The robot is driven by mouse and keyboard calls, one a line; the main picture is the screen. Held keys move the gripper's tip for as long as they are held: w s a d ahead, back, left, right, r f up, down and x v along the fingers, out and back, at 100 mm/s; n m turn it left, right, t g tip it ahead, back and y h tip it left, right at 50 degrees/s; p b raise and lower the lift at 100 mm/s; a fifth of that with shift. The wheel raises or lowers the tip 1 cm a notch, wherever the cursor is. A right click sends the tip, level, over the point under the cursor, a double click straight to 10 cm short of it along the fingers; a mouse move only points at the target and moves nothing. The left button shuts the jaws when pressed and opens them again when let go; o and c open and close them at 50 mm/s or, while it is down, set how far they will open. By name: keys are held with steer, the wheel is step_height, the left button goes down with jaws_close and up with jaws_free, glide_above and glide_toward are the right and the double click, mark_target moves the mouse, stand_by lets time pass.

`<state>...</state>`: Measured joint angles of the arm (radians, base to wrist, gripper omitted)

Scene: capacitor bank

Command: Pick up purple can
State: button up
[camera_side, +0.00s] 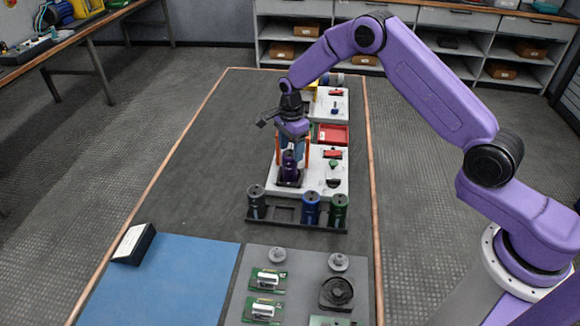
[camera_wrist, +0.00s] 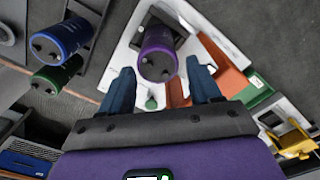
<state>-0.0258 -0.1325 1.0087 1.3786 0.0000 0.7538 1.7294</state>
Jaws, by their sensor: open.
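The purple can (camera_side: 289,170) stands upright in a dark holder on a white board, below my gripper (camera_side: 290,151) in the side view. In the wrist view the purple can (camera_wrist: 157,52) shows its end with two terminals. My gripper (camera_wrist: 159,77) has its two dark blue fingers spread apart, one to each side of the can's near end. The fingers do not appear to press on the can. How far down the can they reach is hard to tell.
An orange frame (camera_wrist: 228,78) stands close beside the can. A black rack (camera_side: 284,213) in front holds a dark grey can (camera_side: 256,201), a blue can (camera_side: 311,208) and a green can (camera_side: 338,210), with a gap between grey and blue. A red tray (camera_side: 333,135) lies behind.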

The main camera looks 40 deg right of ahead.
mark_target(290, 166)
step_height(290, 166, down, 5)
steer(key=shift+s+a+f, duration=0.1)
steer(key=shift+a, duration=0.05)
steer(key=c, duration=1)
steer(key=shift+r, duration=0.2)
